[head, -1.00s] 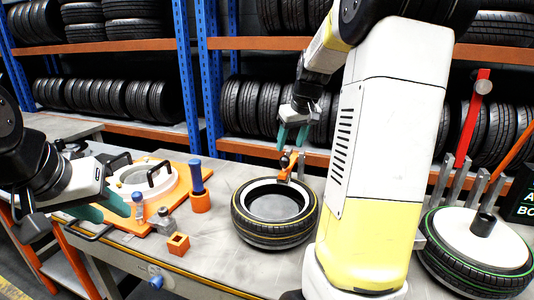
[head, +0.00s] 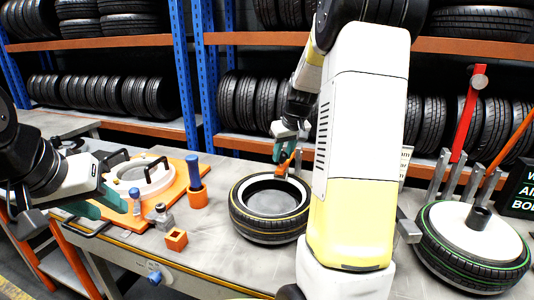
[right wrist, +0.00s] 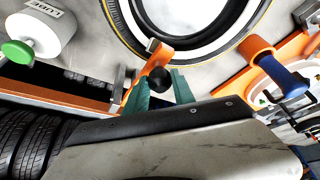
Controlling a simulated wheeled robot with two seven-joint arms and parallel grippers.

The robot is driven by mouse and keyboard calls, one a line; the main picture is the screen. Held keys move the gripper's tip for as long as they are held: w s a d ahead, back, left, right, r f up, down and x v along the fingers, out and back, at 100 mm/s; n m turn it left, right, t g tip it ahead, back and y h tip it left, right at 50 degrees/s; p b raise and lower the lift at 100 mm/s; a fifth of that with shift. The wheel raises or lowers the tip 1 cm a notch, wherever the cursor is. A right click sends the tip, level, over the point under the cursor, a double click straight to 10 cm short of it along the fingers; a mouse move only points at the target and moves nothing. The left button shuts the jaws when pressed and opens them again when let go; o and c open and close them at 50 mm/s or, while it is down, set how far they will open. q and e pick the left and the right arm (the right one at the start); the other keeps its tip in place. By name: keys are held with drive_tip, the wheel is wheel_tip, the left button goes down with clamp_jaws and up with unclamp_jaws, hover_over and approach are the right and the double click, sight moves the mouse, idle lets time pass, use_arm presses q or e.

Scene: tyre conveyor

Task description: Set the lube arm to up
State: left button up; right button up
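The lube arm, an orange lever (head: 284,166) with a black knob, stands at the back edge of the tyre on the bench. In the right wrist view the lever (right wrist: 136,87) and its black knob (right wrist: 159,80) show close up. My right gripper (head: 284,150) has come down at the lever, and its green fingers (right wrist: 160,90) lie on either side of the knob. I cannot tell whether they press on it. My left gripper (head: 98,204) is at the left with its green fingers apart and nothing seen between them.
A tyre (head: 270,225) lies flat beside the lever. An orange plate (head: 185,200) with a white ring, a blue-handled tool (head: 195,183) and an orange block (head: 175,239) are to the left.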

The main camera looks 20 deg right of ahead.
clamp_jaws()
idle(1.1)
